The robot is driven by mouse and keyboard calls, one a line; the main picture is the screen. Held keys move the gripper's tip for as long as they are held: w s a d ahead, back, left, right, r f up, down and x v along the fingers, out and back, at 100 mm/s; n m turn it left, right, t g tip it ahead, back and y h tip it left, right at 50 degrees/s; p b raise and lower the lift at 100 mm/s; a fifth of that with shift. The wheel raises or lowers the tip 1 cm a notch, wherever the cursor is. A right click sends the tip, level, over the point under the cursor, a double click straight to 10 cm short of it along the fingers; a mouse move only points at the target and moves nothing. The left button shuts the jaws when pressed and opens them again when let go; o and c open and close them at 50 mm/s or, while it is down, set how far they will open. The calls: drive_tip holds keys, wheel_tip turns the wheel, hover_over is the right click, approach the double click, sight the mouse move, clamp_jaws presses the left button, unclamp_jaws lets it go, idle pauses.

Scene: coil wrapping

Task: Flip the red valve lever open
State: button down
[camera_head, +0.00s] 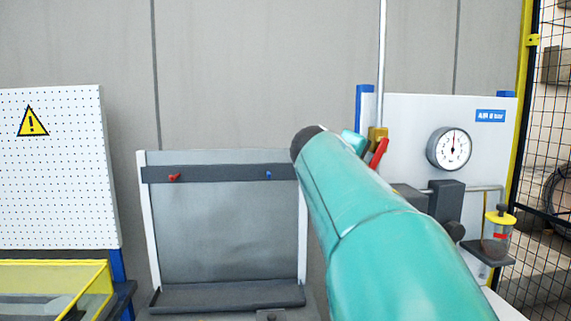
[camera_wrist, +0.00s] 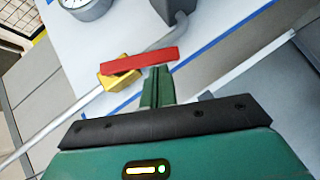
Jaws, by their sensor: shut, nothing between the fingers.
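In the wrist view the red lever (camera_wrist: 140,60) runs from the brass valve (camera_wrist: 118,77) across the front of my fingers. My gripper (camera_wrist: 158,71) is shut, its green fingers together and empty. Its tips are right at the lever's side, near the lever's middle to free end; I cannot tell whether they touch. In the head view my teal arm hides the fingers and part of the panel.
A round gauge (camera_head: 449,148) and a dark fitting (camera_head: 446,203) sit on the panel right of the lever. A yellow-topped bowl (camera_head: 498,230) stands further right. A grey rack (camera_head: 220,236) and a pegboard (camera_head: 53,170) are at left.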

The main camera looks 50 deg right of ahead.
drive_tip(key=shift+s+d+f+n+g+h, duration=0.15)
drive_tip(key=shift+s+d+f+n+h, duration=0.2)
drive_tip(key=shift+s+d+f+h, duration=0.2)
drive_tip(key=shift+s+d+f+n+g+h, duration=0.15)
drive_tip(key=shift+s+d+f+n+h, duration=0.25)
drive_tip(key=shift+f, duration=0.25)
